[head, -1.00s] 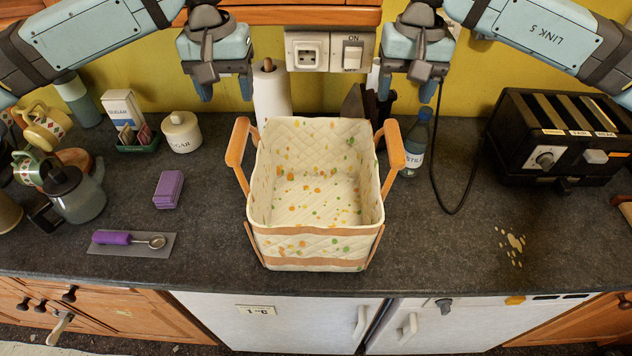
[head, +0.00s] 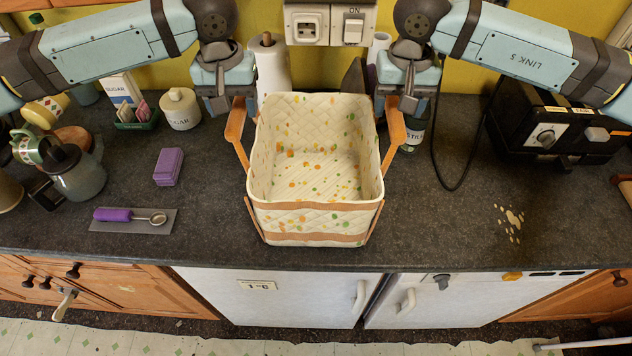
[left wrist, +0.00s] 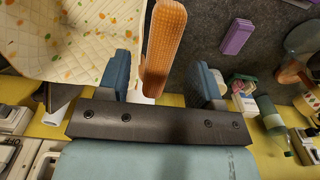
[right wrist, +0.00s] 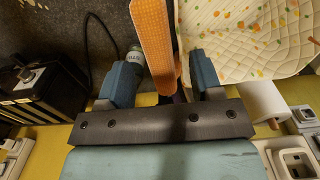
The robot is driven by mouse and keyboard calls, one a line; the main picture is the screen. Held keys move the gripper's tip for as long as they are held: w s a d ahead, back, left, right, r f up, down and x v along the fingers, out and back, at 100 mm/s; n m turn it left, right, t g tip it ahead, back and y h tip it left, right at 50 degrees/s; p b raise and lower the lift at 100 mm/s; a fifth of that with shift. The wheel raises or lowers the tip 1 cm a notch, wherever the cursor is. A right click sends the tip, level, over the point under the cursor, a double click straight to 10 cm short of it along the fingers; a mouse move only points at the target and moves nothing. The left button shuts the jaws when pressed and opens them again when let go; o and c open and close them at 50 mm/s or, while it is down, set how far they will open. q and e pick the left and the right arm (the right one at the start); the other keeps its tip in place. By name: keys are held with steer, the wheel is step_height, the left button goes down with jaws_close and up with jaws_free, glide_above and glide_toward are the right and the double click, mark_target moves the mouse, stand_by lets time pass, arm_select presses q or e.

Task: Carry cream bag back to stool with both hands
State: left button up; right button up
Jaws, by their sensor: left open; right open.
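The cream bag (head: 315,222), quilted with orange and green dots, stands upright and open on the dark counter. It has a left tan handle (head: 237,138) and a right tan handle (head: 394,140). My left gripper (head: 235,108) is open at the top of the left handle; in the left wrist view that handle (left wrist: 163,45) stands between the spread fingers. No stool is in view.
A bottle (head: 413,132) stands close beside the right handle, and a paper towel roll (head: 269,70) behind the bag. A black toaster (head: 560,130) is at right. A purple sponge (head: 168,167) and a scoop (head: 125,215) lie at left.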

arm_select(q)
steer(key=shift+f, duration=2.25)
arm_select(e)
steer(key=shift+f, duration=2.3)
arm_select(q)
jaws_close()
arm_select(e)
jaws_close()
